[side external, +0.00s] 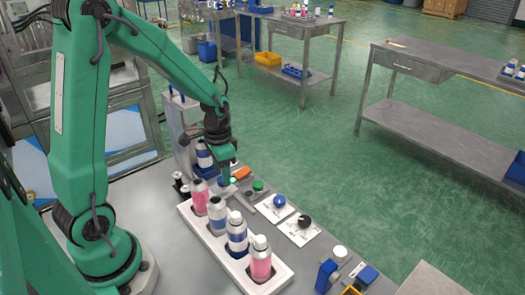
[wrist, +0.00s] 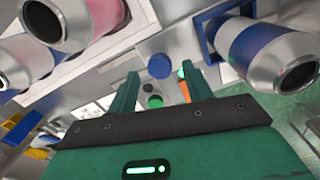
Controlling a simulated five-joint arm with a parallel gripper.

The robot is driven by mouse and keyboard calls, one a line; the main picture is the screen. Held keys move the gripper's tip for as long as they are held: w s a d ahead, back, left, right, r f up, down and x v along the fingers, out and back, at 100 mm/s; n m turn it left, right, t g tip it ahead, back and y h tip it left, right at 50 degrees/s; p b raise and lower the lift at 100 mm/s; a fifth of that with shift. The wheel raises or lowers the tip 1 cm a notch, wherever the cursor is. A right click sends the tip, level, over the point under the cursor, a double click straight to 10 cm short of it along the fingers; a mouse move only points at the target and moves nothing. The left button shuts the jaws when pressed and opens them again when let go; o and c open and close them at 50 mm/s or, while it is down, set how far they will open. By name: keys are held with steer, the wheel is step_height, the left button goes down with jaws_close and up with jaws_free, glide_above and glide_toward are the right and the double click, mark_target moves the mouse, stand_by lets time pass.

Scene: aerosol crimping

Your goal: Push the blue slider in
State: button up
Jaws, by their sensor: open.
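A blue square holder, which I take as the blue slider (wrist: 212,22), surrounds the base of a silver can with a blue band (wrist: 250,48) in the wrist view. In the side view the blue holder (side external: 206,172) shows under the can (side external: 204,155), at the grey crimping machine (side external: 180,120). My gripper (side external: 227,180) is beside it, to the right, pointing down. In the wrist view my gripper's two green fingers (wrist: 160,72) stand apart with nothing held. I cannot tell whether a finger touches the holder.
A white tray (side external: 186,208) with several cans stands in front of my gripper. A blue knob (side external: 279,201), a black knob (side external: 304,221), a green button (side external: 258,186) and an orange piece (side external: 241,172) lie to the right. Blue blocks (side external: 327,272) sit at lower right.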

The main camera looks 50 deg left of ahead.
mark_target(216, 181)
steer(key=shift+f, duration=0.85)
jaws_close()
steer(key=shift+a, duration=2.15)
jaws_free()
